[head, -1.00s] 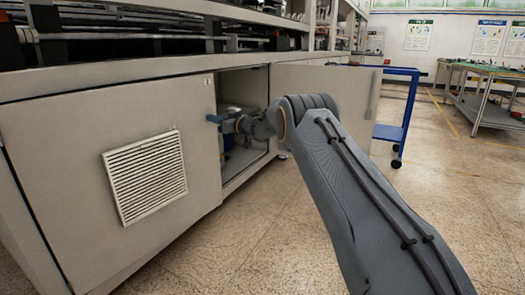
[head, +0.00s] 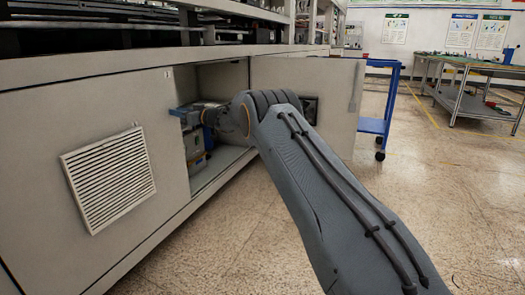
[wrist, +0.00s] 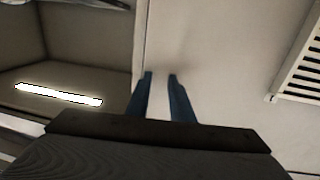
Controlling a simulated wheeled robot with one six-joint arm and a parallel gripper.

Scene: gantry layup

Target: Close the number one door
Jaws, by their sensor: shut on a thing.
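A pale grey cabinet door (head: 130,105) with a slatted vent (head: 108,178) stands at the left in the head view. It looks about flush with the cabinet front. A second door (head: 338,85) at the right is swung outward. No door number is readable. My gripper (head: 178,112) is at the left door's free edge, in front of the opening. In the wrist view my gripper's blue fingers (wrist: 160,78) lie close together over the pale door (wrist: 225,60), beside its edge. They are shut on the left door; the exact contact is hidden.
The dark cabinet opening (head: 222,85) between the doors holds partly hidden equipment. A blue cart (head: 385,110) stands beyond the right door. A green-topped workbench (head: 475,70) is at the back right. The speckled floor in front is clear.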

